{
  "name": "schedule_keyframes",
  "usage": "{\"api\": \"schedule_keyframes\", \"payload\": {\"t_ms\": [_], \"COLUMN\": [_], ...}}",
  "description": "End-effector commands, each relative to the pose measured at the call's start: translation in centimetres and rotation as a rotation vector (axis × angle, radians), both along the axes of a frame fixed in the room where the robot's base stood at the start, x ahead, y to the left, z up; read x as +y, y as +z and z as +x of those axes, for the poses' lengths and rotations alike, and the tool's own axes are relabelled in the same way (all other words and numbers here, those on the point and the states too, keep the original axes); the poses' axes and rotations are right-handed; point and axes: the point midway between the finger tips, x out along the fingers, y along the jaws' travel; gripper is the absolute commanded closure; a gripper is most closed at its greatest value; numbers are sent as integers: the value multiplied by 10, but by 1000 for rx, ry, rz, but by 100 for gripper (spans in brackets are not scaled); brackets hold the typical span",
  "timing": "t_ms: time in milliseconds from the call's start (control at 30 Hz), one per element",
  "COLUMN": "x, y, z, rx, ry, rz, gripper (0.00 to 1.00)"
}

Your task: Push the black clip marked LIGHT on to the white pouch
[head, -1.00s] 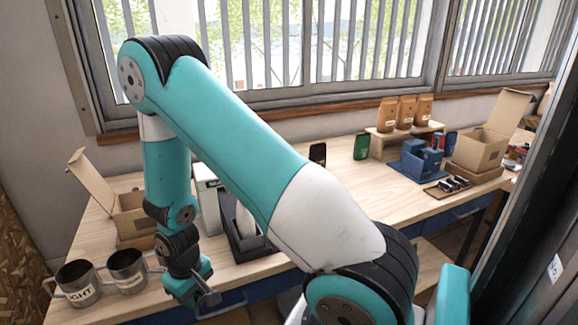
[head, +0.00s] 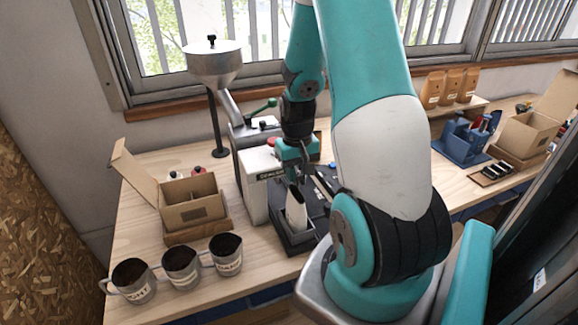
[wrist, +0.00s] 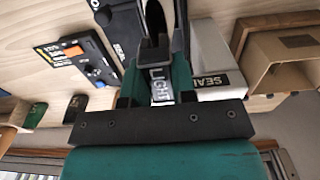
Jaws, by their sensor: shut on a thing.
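My gripper (head: 297,168) is shut on the black clip (wrist: 155,54), whose pale LIGHT label (wrist: 161,86) shows between the fingers in the wrist view. The white pouch (head: 296,210) stands upright in a dark tray (head: 296,246) in the head view, just below my gripper. In the wrist view a dark opening with a pale rim, probably the pouch top, lies right beyond the clip. I cannot tell whether the clip touches the pouch.
A white machine (head: 256,186) stands close left of the pouch. An open cardboard box (head: 193,210) and three filled mugs (head: 181,266) are farther left. A blue holder (head: 463,140), brown pouches (head: 450,88) and another open box (head: 530,128) stand at the right.

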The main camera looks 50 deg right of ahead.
Motion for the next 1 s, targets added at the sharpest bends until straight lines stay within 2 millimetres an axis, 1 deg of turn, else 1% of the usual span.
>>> {"api": "schedule_keyframes", "payload": {"t_ms": [33, 533, 700, 1000], "x": [-1, 1, 1, 1], "y": [-5, -40, -44, -44], "z": [0, 1, 1, 1], "rx": [0, 0, 0, -1], "ry": [-1, 2, 4, 3], "rz": [0, 0, 0, -1], "gripper": [97, 97, 97, 97]}}
